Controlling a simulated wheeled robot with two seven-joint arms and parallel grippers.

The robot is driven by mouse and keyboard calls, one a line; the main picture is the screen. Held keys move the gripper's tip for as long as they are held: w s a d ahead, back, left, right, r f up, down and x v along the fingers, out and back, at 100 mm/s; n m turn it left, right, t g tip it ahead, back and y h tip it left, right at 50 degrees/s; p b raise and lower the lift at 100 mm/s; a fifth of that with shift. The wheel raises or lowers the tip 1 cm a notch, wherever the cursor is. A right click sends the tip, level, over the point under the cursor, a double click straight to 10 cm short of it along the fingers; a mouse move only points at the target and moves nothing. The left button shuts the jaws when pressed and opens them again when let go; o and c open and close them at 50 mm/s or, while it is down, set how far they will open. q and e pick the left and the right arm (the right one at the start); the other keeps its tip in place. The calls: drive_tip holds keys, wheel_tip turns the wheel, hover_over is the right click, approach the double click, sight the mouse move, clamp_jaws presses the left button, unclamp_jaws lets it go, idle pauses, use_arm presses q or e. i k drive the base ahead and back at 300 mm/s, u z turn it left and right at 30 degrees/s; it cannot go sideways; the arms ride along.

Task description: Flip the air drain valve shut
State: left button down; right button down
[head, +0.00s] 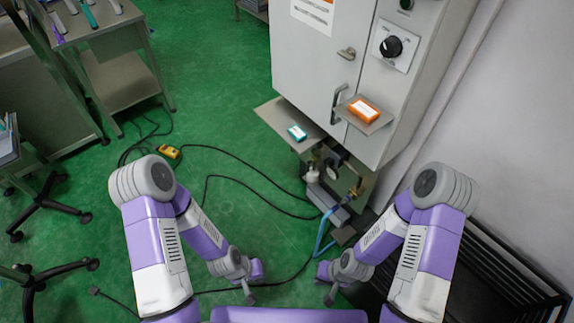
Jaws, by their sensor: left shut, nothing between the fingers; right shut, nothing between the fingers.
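The air fittings (330,178) sit under the grey cabinet, with a round gauge, a whitish cylinder and a blue hose (322,236) hanging down. A small yellowish-blue part (353,192) is at their right. It may be the drain valve, but it is too small to tell its handle position. My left gripper (249,297) is shut and empty, low in the picture over the floor. My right gripper (329,297) is shut and empty, low to its right. Both are well below the fittings in the picture and apart from them.
The cabinet (318,65) has a shelf with a teal box (297,132) and a ledge with an orange box (364,110). Black cables (235,180) and a yellow box (168,152) lie on the green floor. A black rack (480,270) stands at right.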

sight(307, 166)
drive_tip(key=u, duration=1.4)
drive_tip(key=i, duration=3.2)
drive_tip(key=z, duration=3.3)
drive_tip(key=i, duration=0.45)
drive_tip(key=u, duration=0.1)
